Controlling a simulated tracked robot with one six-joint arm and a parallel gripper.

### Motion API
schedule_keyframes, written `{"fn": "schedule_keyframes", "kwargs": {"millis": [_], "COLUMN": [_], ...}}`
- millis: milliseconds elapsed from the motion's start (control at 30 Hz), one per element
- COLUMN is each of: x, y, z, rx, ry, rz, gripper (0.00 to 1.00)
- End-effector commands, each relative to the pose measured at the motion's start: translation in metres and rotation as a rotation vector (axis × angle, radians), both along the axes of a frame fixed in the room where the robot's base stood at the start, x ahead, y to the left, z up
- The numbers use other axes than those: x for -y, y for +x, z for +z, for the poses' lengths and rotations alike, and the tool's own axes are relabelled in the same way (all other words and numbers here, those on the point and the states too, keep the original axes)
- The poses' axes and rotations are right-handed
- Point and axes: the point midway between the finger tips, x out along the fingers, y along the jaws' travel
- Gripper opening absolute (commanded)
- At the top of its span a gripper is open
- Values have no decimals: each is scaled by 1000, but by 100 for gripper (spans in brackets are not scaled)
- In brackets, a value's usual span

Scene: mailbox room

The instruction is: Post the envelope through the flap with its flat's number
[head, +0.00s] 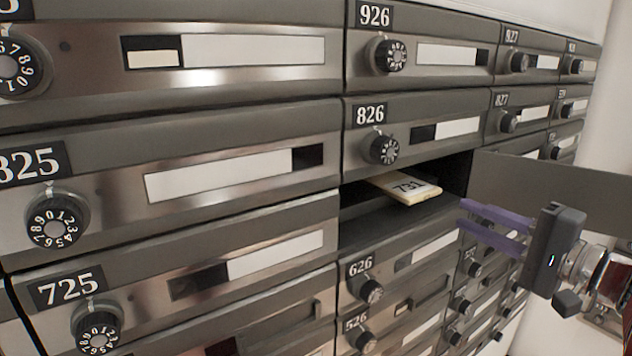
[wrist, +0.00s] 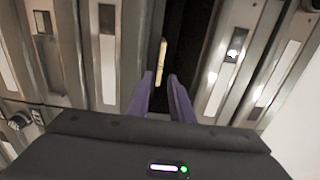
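The envelope (head: 408,188) is cream with a dark-on-white label reading 731. It lies in the open compartment (head: 400,222) below the box numbered 826, its front end showing at the opening. In the wrist view the envelope (wrist: 163,62) appears as a thin edge-on strip in the dark opening, just beyond the fingertips. My gripper (head: 463,215) has purple fingers, apart and empty, to the right of and a little below the envelope. It also shows in the wrist view (wrist: 160,76). I can read no flap numbered 731 in either view.
The compartment's grey door (head: 555,188) stands open to the right, just above and behind my gripper. Closed boxes with number plates, dials and flaps surround it, including 826 (head: 420,125), 626 (head: 405,265) and 725 (head: 200,275). A pale wall is at far right.

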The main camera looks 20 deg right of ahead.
Motion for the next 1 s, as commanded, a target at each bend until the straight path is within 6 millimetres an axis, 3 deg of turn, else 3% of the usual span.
{"fn": "schedule_keyframes", "kwargs": {"millis": [1000], "x": [-28], "y": [81], "z": [0], "rx": [-1], "ry": [1], "rz": [0], "gripper": [20]}}
